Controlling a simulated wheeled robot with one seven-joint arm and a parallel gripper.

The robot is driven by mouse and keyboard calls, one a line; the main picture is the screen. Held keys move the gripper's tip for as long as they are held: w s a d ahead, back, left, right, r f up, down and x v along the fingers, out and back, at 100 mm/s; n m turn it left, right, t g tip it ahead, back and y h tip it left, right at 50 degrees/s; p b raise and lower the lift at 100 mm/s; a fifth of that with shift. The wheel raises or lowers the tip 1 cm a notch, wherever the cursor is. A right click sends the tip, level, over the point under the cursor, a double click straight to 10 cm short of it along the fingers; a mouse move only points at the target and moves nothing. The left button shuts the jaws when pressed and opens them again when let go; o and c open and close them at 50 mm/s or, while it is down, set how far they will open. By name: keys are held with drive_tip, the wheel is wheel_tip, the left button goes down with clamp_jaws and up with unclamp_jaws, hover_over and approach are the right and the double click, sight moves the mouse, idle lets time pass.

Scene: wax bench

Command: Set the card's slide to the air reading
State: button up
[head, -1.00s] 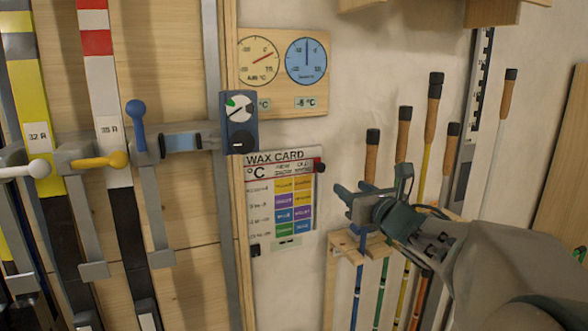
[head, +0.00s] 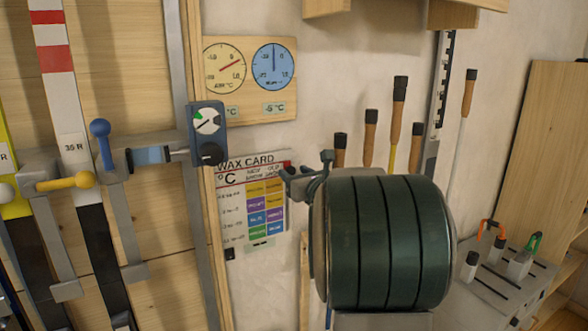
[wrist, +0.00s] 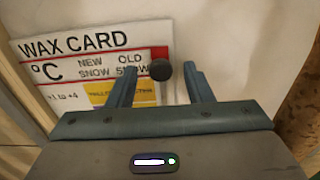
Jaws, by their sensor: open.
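The wax card (head: 236,205) hangs on the wall below the two dials, with coloured rows under new-snow and old-snow columns. In the wrist view the card (wrist: 60,62) fills the left, its top row reading about +1 to +4. A round black knob (wrist: 160,70) sits at the card's upper right edge, beside a red strip. My gripper (wrist: 166,78) is open, its fingertips to either side of the knob and seemingly not touching it. In the head view my gripper (head: 305,172) hides the knob. The yellow air dial (head: 224,66) has a red needle pointing up and right; its readout is partly covered.
A blue snow dial (head: 272,66) has a -5 °C readout below. A blue box with a small dial (head: 207,122) juts out left of the card. Cork-handled poles (head: 370,138) stand behind my wrist. Clamped skis are at left, a grey tool block (head: 490,285) at lower right.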

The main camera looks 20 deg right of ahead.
drive_tip(key=shift+w, duration=0.5)
clamp_jaws()
wheel_tip(320, 180, down, 5)
drive_tip(key=b, duration=0.6)
drive_tip(key=shift+r, duration=0.2)
unclamp_jaws()
drive_tip(key=shift+s, duration=0.1)
drive_tip(key=s+b, duration=0.3)
drive_tip(key=s, duration=1)
drive_tip(key=shift+s+d+b, duration=0.25)
drive_tip(key=shift+s+b, duration=0.05)
drive_tip(key=shift+s, duration=0.1)
